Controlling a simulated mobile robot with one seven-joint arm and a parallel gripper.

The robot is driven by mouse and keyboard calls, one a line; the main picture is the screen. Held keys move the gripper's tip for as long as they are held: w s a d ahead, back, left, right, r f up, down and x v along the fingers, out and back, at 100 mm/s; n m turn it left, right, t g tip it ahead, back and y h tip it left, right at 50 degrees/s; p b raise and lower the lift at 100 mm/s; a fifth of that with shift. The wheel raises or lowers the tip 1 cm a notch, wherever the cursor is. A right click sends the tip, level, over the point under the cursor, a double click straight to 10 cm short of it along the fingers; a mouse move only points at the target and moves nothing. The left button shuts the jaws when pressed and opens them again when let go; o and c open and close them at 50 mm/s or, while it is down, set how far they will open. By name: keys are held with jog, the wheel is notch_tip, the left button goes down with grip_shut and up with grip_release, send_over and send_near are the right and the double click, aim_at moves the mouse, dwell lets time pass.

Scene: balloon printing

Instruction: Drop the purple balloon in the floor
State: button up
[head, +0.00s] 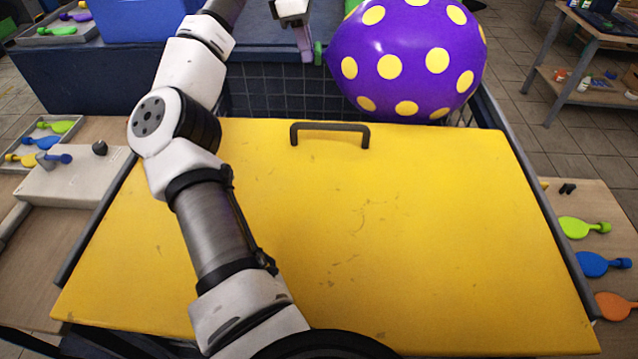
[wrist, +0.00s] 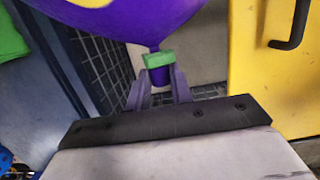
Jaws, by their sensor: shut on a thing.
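The purple balloon (head: 410,60) with yellow dots is inflated and shows at the top of the head view, just beyond the far edge of the yellow board. In the wrist view the balloon (wrist: 150,18) fills the top, its neck pointing down to a green clip (wrist: 158,60). My gripper (wrist: 159,85) is shut on the balloon's neck, with the green clip between or just above the fingers. In the head view my gripper (head: 310,50) shows in part at the top, left of the balloon. The floor (head: 520,95) shows as grey tiles at the right.
The yellow board (head: 420,220) with a black handle (head: 330,128) lies in front of me. A dark mesh basket (head: 270,95) stands beyond it. Deflated balloons lie on side tables, including a green one (head: 580,227). A shelf table (head: 585,55) stands at the far right.

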jog(key=shift+f, duration=0.15)
jog(key=o, duration=1)
jog(key=r, duration=0.4)
jog(key=a+r, duration=0.1)
jog(key=r, duration=0.3)
jog(key=a+r, duration=0.1)
jog(key=r, duration=0.2)
jog(key=shift+a+r, duration=0.2)
jog(key=shift+r, duration=0.2)
